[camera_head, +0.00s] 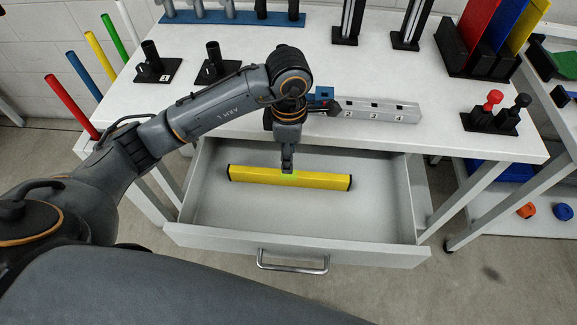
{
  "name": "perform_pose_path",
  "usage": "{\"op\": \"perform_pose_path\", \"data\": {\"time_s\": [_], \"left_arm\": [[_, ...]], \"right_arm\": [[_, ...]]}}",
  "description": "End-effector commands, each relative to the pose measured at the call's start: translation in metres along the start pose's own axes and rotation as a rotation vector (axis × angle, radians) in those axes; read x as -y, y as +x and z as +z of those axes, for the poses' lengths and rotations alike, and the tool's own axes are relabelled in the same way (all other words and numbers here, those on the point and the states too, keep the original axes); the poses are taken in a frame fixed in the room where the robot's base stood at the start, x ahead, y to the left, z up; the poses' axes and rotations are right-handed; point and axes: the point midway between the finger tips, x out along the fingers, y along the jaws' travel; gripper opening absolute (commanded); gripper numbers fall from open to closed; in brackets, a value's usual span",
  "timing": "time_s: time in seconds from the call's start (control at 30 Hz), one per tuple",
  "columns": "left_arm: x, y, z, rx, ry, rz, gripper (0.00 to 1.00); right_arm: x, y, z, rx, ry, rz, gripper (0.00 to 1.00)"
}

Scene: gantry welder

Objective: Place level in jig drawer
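The level is a yellow bar (318,180) with dark ends and a bright green patch near its middle. It is inside the open jig drawer (215,231), lengthwise across it, in the rear half. I cannot tell whether it rests on the drawer floor or hangs just above it. My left gripper (287,168) points down at the level's middle, its fingertips at the green patch. The fingers are narrow and close together, and appear closed on the level. My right gripper is not in view.
The drawer handle (292,263) faces front. On the white table (290,60) are a numbered grey rail (375,110), black holders (160,65), coloured panels (490,35) and red and black knobs (493,105). Coloured rods (72,105) stand at left. The drawer's front floor is clear.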

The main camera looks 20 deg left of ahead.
Motion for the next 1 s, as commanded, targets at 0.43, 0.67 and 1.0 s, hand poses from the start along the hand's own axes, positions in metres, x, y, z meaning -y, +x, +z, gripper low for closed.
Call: {"op": "perform_pose_path", "data": {"time_s": [0.43,0.67,1.0], "left_arm": [[0.000,-0.033,0.000,-0.001,-0.001,-0.001,0.43],[0.000,-0.033,0.000,-0.001,-0.001,-0.001,0.43],[0.000,-0.059,0.000,0.000,-0.001,0.000,0.43]], "right_arm": [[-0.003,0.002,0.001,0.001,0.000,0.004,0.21],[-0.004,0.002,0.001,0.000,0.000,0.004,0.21],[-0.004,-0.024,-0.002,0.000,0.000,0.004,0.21]]}}
